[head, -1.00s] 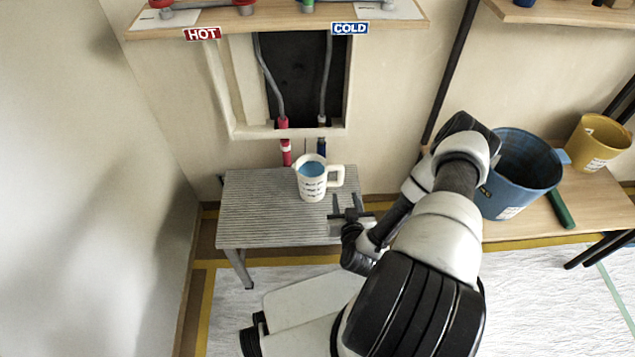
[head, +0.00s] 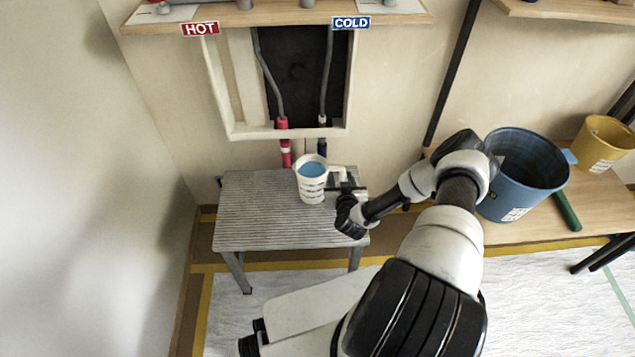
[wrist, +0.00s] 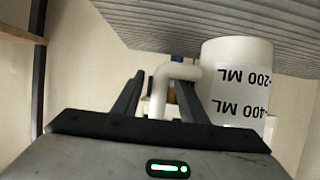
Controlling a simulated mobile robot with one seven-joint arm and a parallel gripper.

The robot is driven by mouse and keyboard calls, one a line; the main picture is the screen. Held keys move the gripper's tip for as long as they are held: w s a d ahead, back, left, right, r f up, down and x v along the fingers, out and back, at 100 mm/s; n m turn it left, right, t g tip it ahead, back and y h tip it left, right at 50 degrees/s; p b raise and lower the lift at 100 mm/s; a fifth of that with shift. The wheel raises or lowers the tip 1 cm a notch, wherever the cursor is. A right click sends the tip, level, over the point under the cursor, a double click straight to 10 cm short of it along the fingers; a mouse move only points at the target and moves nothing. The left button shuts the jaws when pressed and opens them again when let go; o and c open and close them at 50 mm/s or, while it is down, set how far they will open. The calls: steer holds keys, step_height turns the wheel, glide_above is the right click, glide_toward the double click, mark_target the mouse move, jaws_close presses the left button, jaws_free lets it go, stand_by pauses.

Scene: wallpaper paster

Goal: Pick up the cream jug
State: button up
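The cream jug (head: 312,184) stands upright on the slatted grey table (head: 262,215), with blue inside and its handle pointing right. In the wrist view the jug (wrist: 238,85) appears upside down with measuring marks, and its handle (wrist: 172,72) lies between the fingers. My gripper (head: 345,187) is at the handle side of the jug. In the wrist view my gripper (wrist: 160,95) has its two fingers apart, one on each side of the handle. I cannot tell whether either finger touches it.
A wall recess with pipes (head: 297,75) is behind the table, under HOT (head: 200,28) and COLD (head: 351,22) signs. A blue bucket (head: 525,175) and a yellow bucket (head: 599,143) stand on a wooden bench at right. The table's left part is clear.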

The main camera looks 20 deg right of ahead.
steer(key=shift+x, duration=1.5)
jaws_close()
steer(key=shift+r, duration=0.1)
